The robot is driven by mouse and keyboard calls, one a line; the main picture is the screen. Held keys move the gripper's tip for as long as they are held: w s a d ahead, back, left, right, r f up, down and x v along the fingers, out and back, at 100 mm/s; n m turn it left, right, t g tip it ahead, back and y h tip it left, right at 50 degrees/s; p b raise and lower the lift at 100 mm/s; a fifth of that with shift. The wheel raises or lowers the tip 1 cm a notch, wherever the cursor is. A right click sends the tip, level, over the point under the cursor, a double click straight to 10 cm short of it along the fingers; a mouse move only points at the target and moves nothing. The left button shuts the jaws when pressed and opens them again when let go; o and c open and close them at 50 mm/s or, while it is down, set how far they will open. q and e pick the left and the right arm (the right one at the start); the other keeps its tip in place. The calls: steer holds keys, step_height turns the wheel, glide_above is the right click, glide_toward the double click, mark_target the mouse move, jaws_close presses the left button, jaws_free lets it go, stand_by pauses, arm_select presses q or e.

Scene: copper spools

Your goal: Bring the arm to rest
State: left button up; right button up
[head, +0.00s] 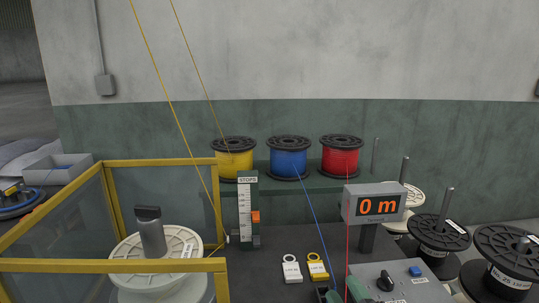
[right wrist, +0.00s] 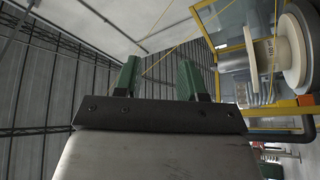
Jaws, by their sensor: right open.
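My right gripper (head: 345,292) shows at the bottom edge of the head view, low over the front of the bench. Only its two green fingertips are visible there. In the right wrist view its fingers (right wrist: 158,77) stand apart with nothing between them. The wrist view looks up past them to the roof and wall, with the yellow-framed enclosure at the right. My left gripper is not in view.
Yellow (head: 234,160), blue (head: 289,157) and red (head: 341,156) wire spools stand on the back shelf. A yellow-framed guard (head: 160,266) encloses a white spool (head: 150,250). Black spools (head: 438,235) stand right. Wires cross the bench.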

steer(key=s+d+f+m+g+h, duration=0.3)
steer(key=s+f+m+g+h, duration=0.1)
steer(key=f+m, duration=0.15)
steer(key=s+d+f+m+g+h, duration=0.3)
steer(key=d+f+m+h, duration=0.15)
steer(key=f, duration=0.25)
steer(key=s+f+m+g+y, duration=0.1)
steer(key=s+f+g, duration=0.35)
steer(key=s, duration=0.35)
steer(key=s+f+m+g, duration=0.1)
steer(key=s+f+g, duration=0.35)
steer(key=s, duration=0.35)
step_height(320, 180, down, 24)
steer(key=s+g+p, duration=0.2)
steer(key=p, duration=0.1)
steer(key=s+d+f+g+p, duration=0.1)
steer(key=s+d+f, duration=0.1)
steer(key=s+f, duration=1.1)
steer(key=s, duration=0.3)
